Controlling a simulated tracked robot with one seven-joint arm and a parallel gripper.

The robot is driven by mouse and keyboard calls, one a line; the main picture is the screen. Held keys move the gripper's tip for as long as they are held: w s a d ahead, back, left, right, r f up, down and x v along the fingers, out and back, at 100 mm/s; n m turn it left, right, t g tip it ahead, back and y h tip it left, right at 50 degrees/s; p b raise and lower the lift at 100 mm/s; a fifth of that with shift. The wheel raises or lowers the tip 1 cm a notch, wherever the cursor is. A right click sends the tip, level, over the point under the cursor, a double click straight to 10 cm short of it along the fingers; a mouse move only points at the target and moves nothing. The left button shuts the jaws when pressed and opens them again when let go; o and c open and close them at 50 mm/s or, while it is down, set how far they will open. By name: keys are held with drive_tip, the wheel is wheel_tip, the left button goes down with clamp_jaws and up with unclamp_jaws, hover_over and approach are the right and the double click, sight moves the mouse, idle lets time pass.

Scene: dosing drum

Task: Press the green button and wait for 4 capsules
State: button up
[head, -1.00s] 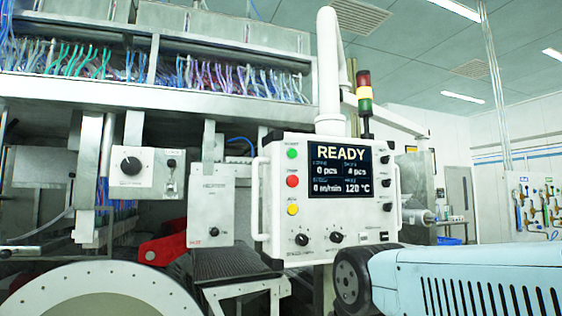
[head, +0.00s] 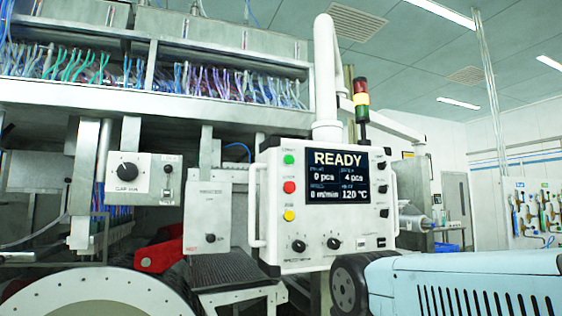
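A white control panel (head: 325,232) hangs on a white arm in the middle of the head view. The green button (head: 289,160) is at the top of its left column, above a red button (head: 289,187) and a yellow button (head: 289,215). Its screen (head: 347,176) reads READY, with 0 pcs, 4 pcs, 0 m/min and 120 °C. No capsules can be made out. My gripper is not in view, and nothing touches the green button.
A light blue machine body (head: 465,285) with a dark wheel fills the lower right. A large white drum (head: 100,295) is at the lower left. A dark conveyor (head: 222,268) and red part (head: 158,255) lie between. A signal tower (head: 361,100) stands behind the panel.

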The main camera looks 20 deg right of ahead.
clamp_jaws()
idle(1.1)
